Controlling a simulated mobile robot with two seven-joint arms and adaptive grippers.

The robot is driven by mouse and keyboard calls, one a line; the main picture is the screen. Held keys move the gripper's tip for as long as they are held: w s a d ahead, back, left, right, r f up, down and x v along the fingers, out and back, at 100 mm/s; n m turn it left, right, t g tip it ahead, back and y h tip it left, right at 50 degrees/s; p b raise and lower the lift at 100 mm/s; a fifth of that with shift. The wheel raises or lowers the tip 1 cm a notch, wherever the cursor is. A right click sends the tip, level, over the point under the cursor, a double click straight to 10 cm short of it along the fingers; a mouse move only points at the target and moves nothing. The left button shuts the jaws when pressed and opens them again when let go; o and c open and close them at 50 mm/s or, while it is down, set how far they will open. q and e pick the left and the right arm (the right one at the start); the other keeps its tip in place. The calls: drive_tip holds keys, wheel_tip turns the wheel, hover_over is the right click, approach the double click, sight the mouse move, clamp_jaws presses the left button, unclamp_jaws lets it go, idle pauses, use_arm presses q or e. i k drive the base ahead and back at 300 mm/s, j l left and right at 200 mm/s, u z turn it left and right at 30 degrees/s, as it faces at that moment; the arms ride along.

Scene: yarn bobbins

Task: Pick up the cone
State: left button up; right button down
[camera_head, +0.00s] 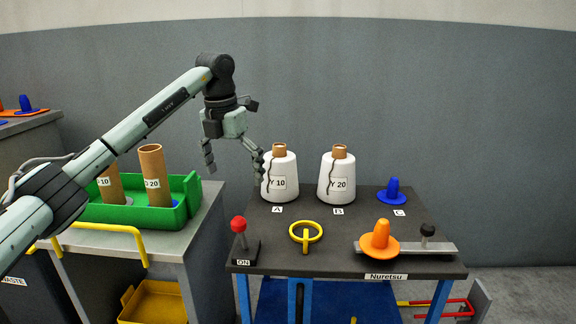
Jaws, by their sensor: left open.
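Two white yarn cones with brown tops stand upright on the dark table (340,262): one marked 10 (280,168) behind label A, one marked 20 (339,170) behind label B. My left gripper (233,166) is open and empty, pointing down. It is left of the white cone marked 10, with its right finger close to that cone; I cannot tell whether they touch. My right gripper is not in view.
An orange cone-shaped piece (380,236) sits on a metal bar at the table's front right. A blue one (393,189) stands by label C. A red-knobbed lever (239,227) and a yellow ring handle (306,233) rise from the table's front. A yellow bin (150,303) is below.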

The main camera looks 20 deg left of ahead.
sight(280, 184)
drive_tip(key=i, duration=0.95)
